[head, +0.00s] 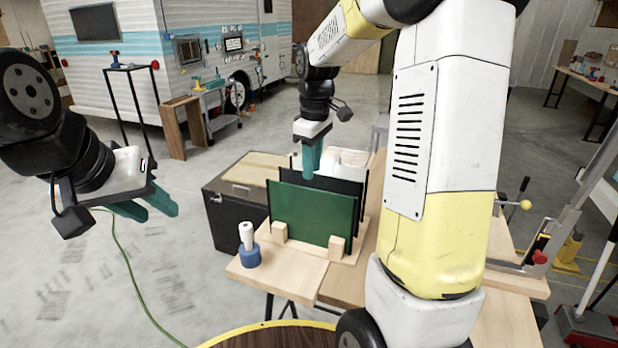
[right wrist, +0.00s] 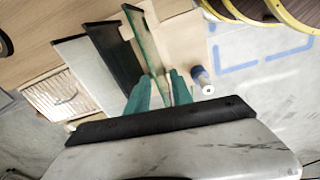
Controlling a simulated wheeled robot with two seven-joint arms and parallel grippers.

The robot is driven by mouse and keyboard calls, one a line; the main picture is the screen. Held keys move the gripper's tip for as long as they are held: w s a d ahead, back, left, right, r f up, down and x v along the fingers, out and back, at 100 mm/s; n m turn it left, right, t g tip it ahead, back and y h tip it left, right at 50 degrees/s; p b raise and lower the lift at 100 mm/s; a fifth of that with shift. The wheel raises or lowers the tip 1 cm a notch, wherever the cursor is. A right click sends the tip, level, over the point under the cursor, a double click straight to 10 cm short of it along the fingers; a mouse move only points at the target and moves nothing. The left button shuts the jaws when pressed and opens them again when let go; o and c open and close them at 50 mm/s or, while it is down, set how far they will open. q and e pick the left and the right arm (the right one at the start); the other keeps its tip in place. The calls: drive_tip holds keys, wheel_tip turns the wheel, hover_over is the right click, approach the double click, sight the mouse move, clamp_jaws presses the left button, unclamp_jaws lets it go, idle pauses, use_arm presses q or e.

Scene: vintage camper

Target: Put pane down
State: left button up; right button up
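A green pane (head: 310,212) stands upright at the front of a wooden rack (head: 352,255), between light wooden blocks. Darker panes (head: 350,188) stand behind it. My right gripper (head: 308,168) points down at the top of the panes, just behind the green pane's top edge. In the right wrist view its teal fingers (right wrist: 160,84) are apart, with the green pane's (right wrist: 146,38) near end showing between them; contact is unclear. A dark pane (right wrist: 108,52) lies beside the left finger. My left gripper (head: 150,209) is open and empty, over the floor at the left.
The rack stands on a wooden bench (head: 285,275). A dark box (head: 232,205) is behind left. A lever tool (head: 535,245) is on the right. Floor at left is clear apart from a green cable (head: 130,275).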

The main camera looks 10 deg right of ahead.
drive_tip(key=s+a+r+m+t+y, duration=0.1)
drive_tip(key=s+r+m+t, duration=0.1)
drive_tip(key=s, duration=0.8)
drive_tip(key=s+a+r+m+t+y, duration=0.1)
drive_tip(key=s+r+m+t, duration=0.2)
drive_tip(key=s, duration=0.8)
wheel_tip(320, 180, up, 2)
drive_tip(key=m, duration=0.4)
drive_tip(key=shift+s, duration=0.3)
drive_tip(key=shift+r, duration=0.15)
